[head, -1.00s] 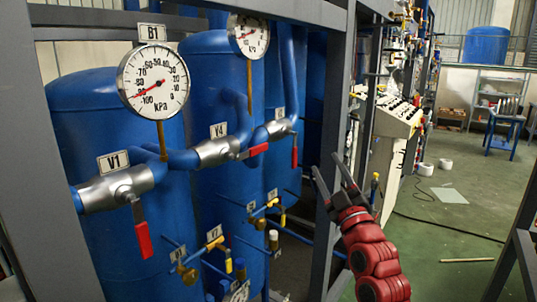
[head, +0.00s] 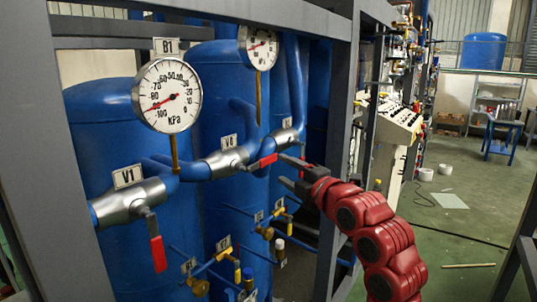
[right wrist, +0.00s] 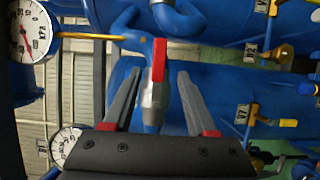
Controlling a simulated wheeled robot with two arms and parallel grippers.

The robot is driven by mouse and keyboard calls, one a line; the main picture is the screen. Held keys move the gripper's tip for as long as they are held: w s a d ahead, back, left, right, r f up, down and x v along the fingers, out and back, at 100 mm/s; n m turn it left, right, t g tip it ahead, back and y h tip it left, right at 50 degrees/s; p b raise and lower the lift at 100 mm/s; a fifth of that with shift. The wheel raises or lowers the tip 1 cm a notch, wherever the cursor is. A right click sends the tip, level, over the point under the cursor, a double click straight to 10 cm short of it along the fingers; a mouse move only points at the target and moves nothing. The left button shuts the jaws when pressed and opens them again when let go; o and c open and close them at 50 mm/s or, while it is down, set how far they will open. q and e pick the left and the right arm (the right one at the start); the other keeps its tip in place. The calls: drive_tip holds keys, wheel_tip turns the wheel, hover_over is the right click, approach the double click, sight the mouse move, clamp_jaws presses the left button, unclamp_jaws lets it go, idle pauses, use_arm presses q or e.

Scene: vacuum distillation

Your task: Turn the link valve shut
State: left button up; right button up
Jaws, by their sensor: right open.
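The link valve, which I take to be the middle grey valve body (head: 227,162) on the blue pipe, has a red lever (head: 262,162) lying roughly along the pipe and pointing right. My right gripper (head: 284,170) is open and empty, just right of the lever's end, its fingers pointing left at it. In the right wrist view the red lever (right wrist: 159,60) shows between the two spread fingers of the gripper (right wrist: 158,72), with the grey valve body (right wrist: 154,95) behind; I see no finger touching it. My left gripper is not in view.
Valve V1 (head: 132,203) at the left has its red lever (head: 158,253) hanging down. Pressure gauge B1 (head: 167,95) and a second gauge (head: 258,50) stand above the pipe. A grey frame post (head: 341,130) rises beside my right arm. Small yellow-handled valves (head: 230,258) sit below.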

sight(270, 161)
drive_tip(key=p+x, duration=0.2)
drive_tip(key=x, duration=0.5)
drive_tip(key=shift+w+a+r, duration=0.1)
drive_tip(key=shift+w+r, duration=0.05)
drive_tip(key=shift+w, duration=0.05)
drive_tip(key=shift+w+a, duration=0.2)
drive_tip(key=shift+w, duration=0.2)
clamp_jaws()
idle(0.8)
